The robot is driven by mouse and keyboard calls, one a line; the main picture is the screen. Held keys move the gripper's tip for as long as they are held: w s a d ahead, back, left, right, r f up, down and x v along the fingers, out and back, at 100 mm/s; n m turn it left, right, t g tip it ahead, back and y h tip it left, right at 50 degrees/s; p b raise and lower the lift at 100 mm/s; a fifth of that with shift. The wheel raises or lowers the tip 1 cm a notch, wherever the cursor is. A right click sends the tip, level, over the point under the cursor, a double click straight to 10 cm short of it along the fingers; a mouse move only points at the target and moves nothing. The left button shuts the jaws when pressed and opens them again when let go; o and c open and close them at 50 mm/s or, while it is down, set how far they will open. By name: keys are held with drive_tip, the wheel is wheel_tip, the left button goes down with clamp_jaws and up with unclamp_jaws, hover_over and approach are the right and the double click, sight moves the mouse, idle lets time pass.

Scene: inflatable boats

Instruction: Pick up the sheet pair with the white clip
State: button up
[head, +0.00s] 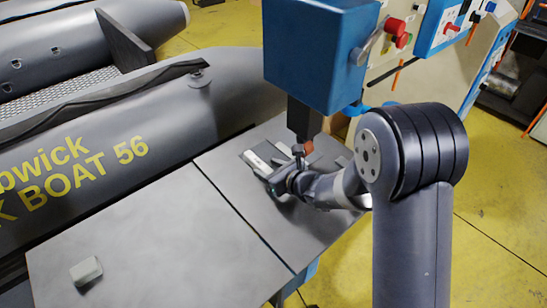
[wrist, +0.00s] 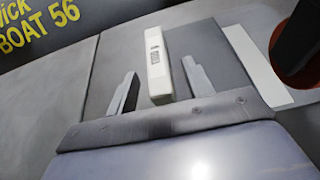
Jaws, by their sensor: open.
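A white clip (wrist: 158,62) with a small printed dark label lies on the grey table in the wrist view. It also shows as a pale bar (head: 256,160) in the head view, left of the press tip. I cannot make out separate edges of a sheet pair at it. My gripper (wrist: 159,70) is open, with one finger on each side of the clip's line and a gap to each. I cannot tell whether the fingertips are down at its height. In the head view my gripper (head: 270,180) is low over the table, partly hidden by its own wrist.
A pale strip (wrist: 256,65) lies right of the clip. The blue press (head: 320,55) hangs close above, its dark rod and orange tip right of my gripper. A grey block (head: 86,271) sits on the table's left panel (head: 160,245), otherwise clear. A grey boat (head: 140,130) lies behind.

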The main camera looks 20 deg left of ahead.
sight(264, 166)
drive_tip(key=shift+p+x, duration=0.65)
drive_tip(key=shift+x, duration=1.55)
drive_tip(key=shift+s+r, duration=0.1)
drive_tip(key=shift+c, duration=0.2)
clamp_jaws()
